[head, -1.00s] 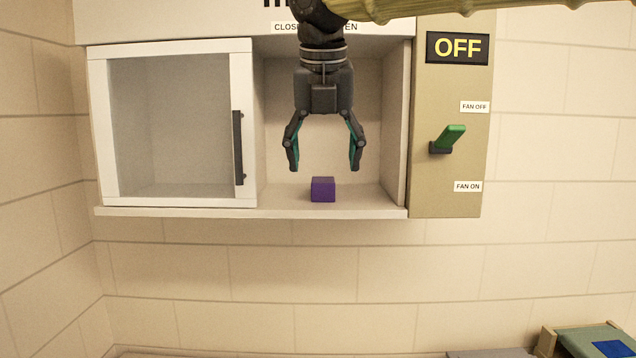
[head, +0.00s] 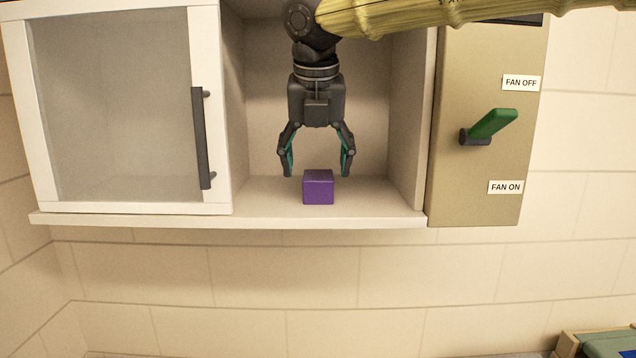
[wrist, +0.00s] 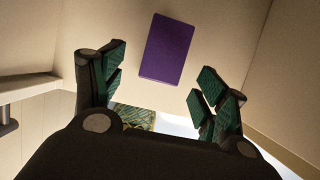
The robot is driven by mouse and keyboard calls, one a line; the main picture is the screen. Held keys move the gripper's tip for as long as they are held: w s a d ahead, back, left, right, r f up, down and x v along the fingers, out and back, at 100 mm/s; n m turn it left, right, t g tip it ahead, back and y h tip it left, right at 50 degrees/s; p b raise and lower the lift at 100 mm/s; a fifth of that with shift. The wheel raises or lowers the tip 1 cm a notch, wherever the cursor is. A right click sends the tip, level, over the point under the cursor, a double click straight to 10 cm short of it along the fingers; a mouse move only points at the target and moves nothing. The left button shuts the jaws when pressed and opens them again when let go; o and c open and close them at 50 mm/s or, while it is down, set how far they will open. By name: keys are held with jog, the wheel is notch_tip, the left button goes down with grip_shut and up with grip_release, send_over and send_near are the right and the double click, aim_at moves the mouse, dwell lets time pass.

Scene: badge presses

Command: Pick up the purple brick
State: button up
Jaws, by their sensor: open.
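The purple brick (head: 318,187) sits on the floor of the open right compartment of the wall cabinet, near its front edge. My gripper (head: 317,172) is open and empty, pointing down. In the head view its fingertips are at about the height of the brick's top, one to each side of it. In the wrist view the brick (wrist: 166,49) lies beyond the fingertips, between their lines, and nothing touches it. How far apart in depth the fingers and brick are is hard to tell.
A glass sliding door (head: 125,110) with a dark handle (head: 202,138) covers the left compartment. The compartment's right wall (head: 408,110) stands near my arm. A fan panel with a green lever (head: 492,123), raised toward FAN OFF, is at the right. The shelf around the brick is clear.

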aim_at(318, 178)
jog(key=shift+w+f, duration=0.25)
jog(key=shift+w, duration=0.05)
jog(key=shift+s+d+f+p, duration=0.1)
jog(key=shift+s+f+p, duration=0.25)
jog(key=shift+p, duration=0.3)
jog(key=shift+s+f+p, duration=0.15)
jog(key=shift+f+p, duration=0.05)
jog(key=shift+p, duration=0.15)
jog(key=x, duration=0.3)
jog(key=shift+w+d+f+p, duration=0.1)
jog(key=shift+w+f+p, duration=0.1)
jog(key=shift+w+p, duration=0.25)
jog(key=shift+s+r, duration=0.15)
jog(key=shift+s, duration=0.15)
jog(key=shift+w, duration=0.3)
jog(key=c, duration=0.9)
jog(key=shift+c, duration=1.2)
jog(key=shift+s, duration=0.2)
